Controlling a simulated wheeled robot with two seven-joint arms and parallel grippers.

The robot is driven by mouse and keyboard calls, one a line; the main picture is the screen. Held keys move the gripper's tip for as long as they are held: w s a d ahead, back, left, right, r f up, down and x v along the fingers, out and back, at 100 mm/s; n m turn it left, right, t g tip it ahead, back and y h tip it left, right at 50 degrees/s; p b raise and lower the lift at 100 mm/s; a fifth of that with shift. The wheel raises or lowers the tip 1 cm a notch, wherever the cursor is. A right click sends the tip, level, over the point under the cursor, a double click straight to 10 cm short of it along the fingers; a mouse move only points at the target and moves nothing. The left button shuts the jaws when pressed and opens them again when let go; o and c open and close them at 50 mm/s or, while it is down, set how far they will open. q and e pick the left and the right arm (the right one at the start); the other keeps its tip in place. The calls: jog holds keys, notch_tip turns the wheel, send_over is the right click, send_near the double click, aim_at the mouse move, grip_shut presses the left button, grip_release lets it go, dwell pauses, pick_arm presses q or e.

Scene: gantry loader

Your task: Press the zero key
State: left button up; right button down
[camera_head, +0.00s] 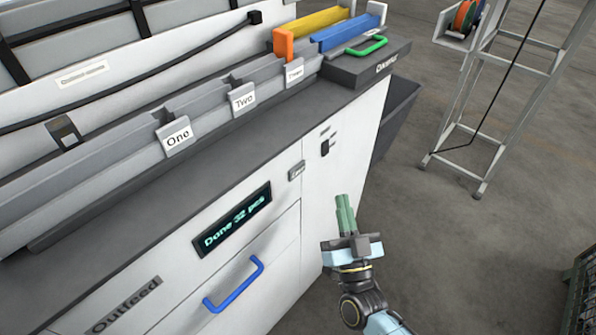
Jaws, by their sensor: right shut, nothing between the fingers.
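A small grey key (296,171) with a short label sits on the white front panel, just right of and above the display; its lettering is too small to read for sure, and it is the likeliest zero key. The display (233,220) reads "Done 32 pcs". My right gripper (343,212) is in front of the panel, below and to the right of the key. Its green fingers are together, point up in the picture and hold nothing. It appears apart from the key. My left gripper is out of view.
A dark switch (325,147) sits right of the key. A blue drawer handle (234,284) sticks out below the display. Lanes labelled One, Two and Three run along the top. A metal frame stand (481,187) stands at right; open floor lies between.

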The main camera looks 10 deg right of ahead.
jog(key=shift+w+a, duration=0.1)
dwell(0.3)
jog(key=b, duration=0.3)
send_near(303, 163)
notch_tip(303, 163, up, 2)
jog(key=w+d, duration=0.2)
jog(key=w, duration=0.1)
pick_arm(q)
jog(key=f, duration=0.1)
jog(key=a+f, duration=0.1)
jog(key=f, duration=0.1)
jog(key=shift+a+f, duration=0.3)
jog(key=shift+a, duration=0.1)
pick_arm(e)
jog(key=shift+w+a+r, duration=0.15)
jog(key=shift+w+a, duration=0.3)
jog(key=shift+a, duration=0.2)
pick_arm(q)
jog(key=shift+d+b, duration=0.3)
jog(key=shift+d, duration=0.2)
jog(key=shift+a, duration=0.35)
pick_arm(e)
jog(key=shift+w+a, duration=0.1)
jog(key=shift+w+a, duration=0.2)
jog(key=shift+w, duration=0.05)
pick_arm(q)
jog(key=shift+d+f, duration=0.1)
